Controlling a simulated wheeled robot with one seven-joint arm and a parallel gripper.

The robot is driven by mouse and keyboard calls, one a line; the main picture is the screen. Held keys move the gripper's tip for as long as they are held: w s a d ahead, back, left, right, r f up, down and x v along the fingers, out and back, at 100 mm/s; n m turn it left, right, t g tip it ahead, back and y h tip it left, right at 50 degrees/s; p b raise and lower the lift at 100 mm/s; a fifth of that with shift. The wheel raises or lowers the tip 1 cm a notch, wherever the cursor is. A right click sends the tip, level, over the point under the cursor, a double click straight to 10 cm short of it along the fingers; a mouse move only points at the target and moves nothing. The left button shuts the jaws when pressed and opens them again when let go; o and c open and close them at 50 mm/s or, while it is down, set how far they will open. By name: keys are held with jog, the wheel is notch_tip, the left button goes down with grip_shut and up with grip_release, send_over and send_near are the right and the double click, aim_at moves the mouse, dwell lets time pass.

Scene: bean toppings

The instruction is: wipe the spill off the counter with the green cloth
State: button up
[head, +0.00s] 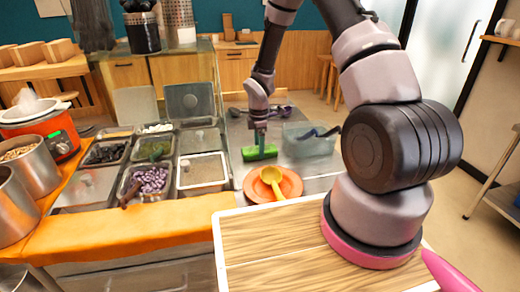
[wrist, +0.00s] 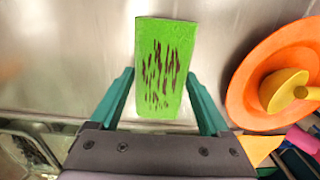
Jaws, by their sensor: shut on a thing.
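The green cloth (head: 254,154) is a bright green block-like piece at the end of my arm, over the metal counter (wrist: 65,60). In the wrist view the cloth (wrist: 143,70) has dark streaks on its face and lies between my teal fingers. My gripper (head: 260,139) is shut on it and points down; it also shows in the wrist view (wrist: 163,82). I cannot tell whether the cloth touches the counter. I cannot make out a clear spill in either view; the cloth and gripper hide part of the counter.
An orange bowl (head: 293,186) with a yellow scoop (head: 271,175) stands close in front of the cloth. A clear bin (head: 312,149) stands to its right. Topping pans, one with purple pieces (head: 152,180), fill the counter to the left. Bare metal shows around the cloth.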

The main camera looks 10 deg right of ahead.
jog(key=shift+r, duration=0.1)
jog(key=shift+r, duration=3.95)
jog(key=shift+w, duration=0.1)
